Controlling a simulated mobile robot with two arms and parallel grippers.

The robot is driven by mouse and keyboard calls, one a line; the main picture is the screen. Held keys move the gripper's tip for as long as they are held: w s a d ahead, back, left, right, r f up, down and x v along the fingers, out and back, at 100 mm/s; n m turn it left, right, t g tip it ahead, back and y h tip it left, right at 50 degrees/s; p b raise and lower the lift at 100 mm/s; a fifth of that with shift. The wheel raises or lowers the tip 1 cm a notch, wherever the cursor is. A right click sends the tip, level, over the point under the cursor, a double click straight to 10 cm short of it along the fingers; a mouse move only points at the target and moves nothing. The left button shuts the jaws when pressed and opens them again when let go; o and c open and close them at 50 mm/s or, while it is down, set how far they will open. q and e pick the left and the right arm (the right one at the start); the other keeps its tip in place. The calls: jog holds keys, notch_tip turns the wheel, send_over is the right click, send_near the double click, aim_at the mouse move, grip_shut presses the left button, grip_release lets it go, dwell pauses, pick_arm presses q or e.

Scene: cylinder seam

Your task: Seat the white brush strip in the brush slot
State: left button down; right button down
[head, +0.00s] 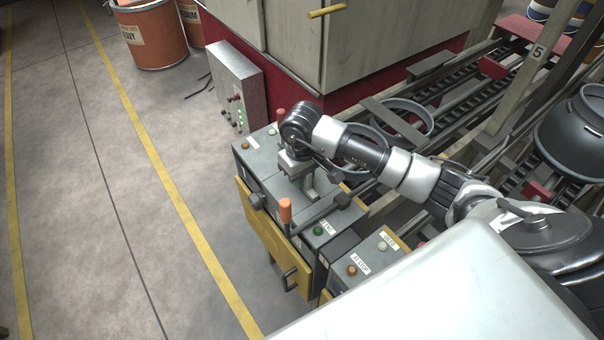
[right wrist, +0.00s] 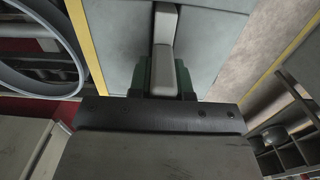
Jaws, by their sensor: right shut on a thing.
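My right gripper (head: 303,177) is low over the grey console (head: 262,163), pointing down, its tips partly hidden by its own body. In the right wrist view, the gripper (right wrist: 163,85) is shut on a narrow pale piece, which I take as the white brush strip (right wrist: 165,25). Green parts (right wrist: 189,80) show on both sides of it. The grey panel lies close beyond. I cannot tell whether the strip touches the panel, and I cannot make out the brush slot. My left gripper is not in view.
An orange-tipped lever (head: 285,211) stands close in front of the gripper. A yellow panel (head: 270,237) with a black handle hangs on the console front. A grey control box (head: 238,90) stands behind. A conveyor (head: 455,90) runs at right; the floor at left is clear.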

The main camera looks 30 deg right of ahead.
jog(key=shift+f, duration=0.2)
jog(key=c, duration=1.1)
grip_release()
jog(key=shift+r, duration=0.1)
jog(key=shift+o, duration=0.2)
jog(key=shift+r, duration=0.1)
jog(key=shift+r, duration=0.2)
notch_tip(320, 180, up, 11)
jog(key=b, duration=0.2)
jog(key=shift+f+b, duration=0.15)
jog(key=shift+b, duration=0.2)
jog(key=shift+r, duration=0.45)
